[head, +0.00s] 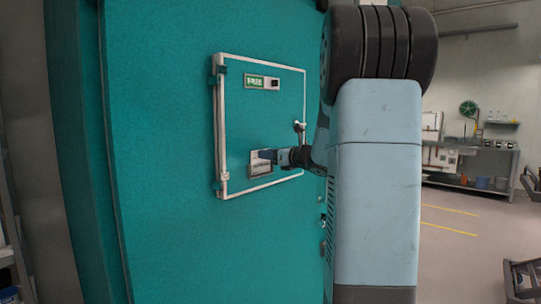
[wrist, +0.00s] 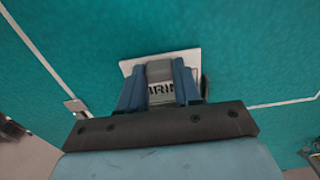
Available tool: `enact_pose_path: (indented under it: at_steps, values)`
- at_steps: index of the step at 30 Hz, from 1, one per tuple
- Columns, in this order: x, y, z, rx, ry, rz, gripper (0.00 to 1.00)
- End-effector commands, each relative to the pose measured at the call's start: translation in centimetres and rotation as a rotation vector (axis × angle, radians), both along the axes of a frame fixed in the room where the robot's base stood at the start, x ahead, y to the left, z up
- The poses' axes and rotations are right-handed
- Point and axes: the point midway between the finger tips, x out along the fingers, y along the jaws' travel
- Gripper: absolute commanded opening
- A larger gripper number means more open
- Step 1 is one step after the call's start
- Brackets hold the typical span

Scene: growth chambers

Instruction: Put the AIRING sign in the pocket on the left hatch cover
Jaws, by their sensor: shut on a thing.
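The teal hatch cover (head: 235,125) has a white border and is closed in the chamber wall. A white plate (wrist: 188,56) lies flat behind the fingers.
A green label (head: 262,82) is near the top of the cover. A handle (head: 299,127) is at its right edge, above and right of my gripper. Shelves with equipment (head: 470,160) stand far right, with open floor before them.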

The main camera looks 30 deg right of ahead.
Motion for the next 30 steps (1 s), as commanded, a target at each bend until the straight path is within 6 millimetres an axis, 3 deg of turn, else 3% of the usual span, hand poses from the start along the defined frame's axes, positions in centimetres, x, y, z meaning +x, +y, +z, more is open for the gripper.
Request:
enact_pose_path:
  at_steps: [3, 4, 12, 30]
  values:
    - [-0.01, 0.00, 0.01, 0.000, 0.000, 0.000, 0.01]
    - [-0.01, 0.00, 0.01, 0.000, 0.000, 0.000, 0.36]
    - [-0.01, 0.00, 0.01, 0.000, 0.000, 0.000, 0.62]
    - [-0.50, -0.18, 0.06, -0.001, 0.000, 0.000, 0.63]
